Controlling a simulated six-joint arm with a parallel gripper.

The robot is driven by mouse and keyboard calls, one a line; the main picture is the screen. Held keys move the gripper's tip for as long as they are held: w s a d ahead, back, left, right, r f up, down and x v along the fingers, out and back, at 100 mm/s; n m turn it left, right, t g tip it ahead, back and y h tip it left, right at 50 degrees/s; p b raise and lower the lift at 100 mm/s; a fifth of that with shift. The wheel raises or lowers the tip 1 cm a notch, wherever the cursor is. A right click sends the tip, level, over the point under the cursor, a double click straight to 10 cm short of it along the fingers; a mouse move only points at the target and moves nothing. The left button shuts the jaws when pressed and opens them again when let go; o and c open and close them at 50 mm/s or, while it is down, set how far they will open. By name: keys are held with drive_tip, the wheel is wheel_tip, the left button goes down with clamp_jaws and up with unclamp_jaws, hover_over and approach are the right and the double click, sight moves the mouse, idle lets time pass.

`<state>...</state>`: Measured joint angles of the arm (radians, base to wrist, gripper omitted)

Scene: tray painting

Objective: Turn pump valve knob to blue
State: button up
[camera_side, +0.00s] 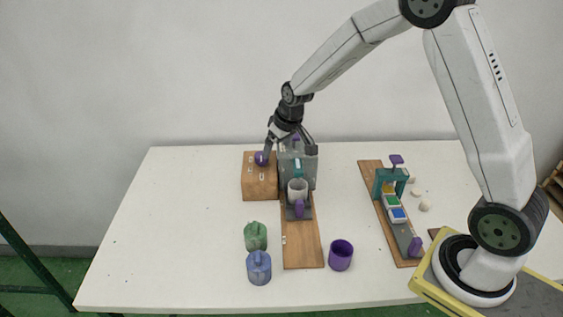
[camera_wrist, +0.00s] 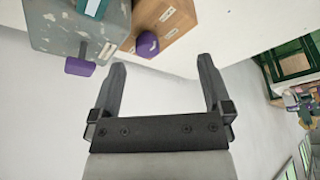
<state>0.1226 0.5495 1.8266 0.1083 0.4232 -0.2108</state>
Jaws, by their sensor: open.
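The purple knob (camera_side: 261,158) sits on the wooden pump box (camera_side: 260,183) near the back of the table. The gripper is empty. White labels show on the wooden box (camera_wrist: 181,28) around the knob. I cannot make out a blue mark or which way the knob points.
A grey speckled box (camera_wrist: 50,25) with a purple lever (camera_wrist: 79,66) stands close beside the wooden box. A white cup (camera_side: 297,189) stands before it on a board (camera_side: 302,248). Green (camera_side: 255,236) and blue (camera_side: 259,267) jugs and a purple cup (camera_side: 341,255) are in front. Table left is clear.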

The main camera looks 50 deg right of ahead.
hover_over(262, 159)
drive_tip(key=s+d, duration=0.1)
drive_tip(key=s, duration=0.1)
drive_tip(key=shift+d+x, duration=0.2)
drive_tip(key=shift+x, duration=0.9)
drive_tip(key=shift+s+f, duration=0.15)
drive_tip(key=shift+t, duration=0.3)
drive_tip(key=shift+x, duration=3.8)
drive_tip(key=c, duration=1.3)
